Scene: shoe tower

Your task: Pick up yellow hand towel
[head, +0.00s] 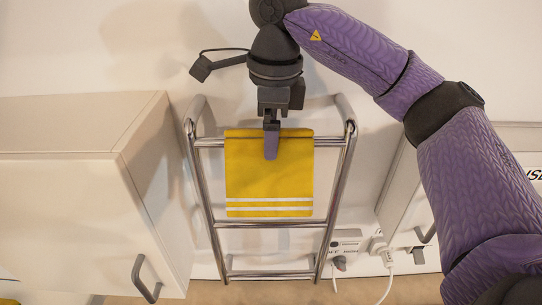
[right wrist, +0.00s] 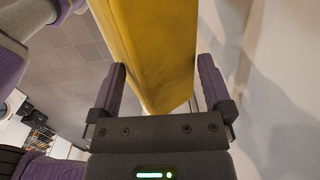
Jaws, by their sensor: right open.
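The yellow hand towel (head: 268,180) hangs over the upper rung of a metal towel rack (head: 204,192). It has white stripes near its lower edge. My right gripper (head: 271,145) is at the top edge of the towel, near its middle. In the right wrist view the towel (right wrist: 158,45) lies between the two open fingers of my right gripper (right wrist: 160,95), with a gap visible on the finger sides near the tips. My left gripper is not in the head view.
A white cabinet (head: 75,200) with a grey handle (head: 145,279) stands left of the rack. Another white cabinet (head: 405,215) is at the right, partly behind my arm. A wall socket (head: 345,243) with plugs and white cables is low right of the rack.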

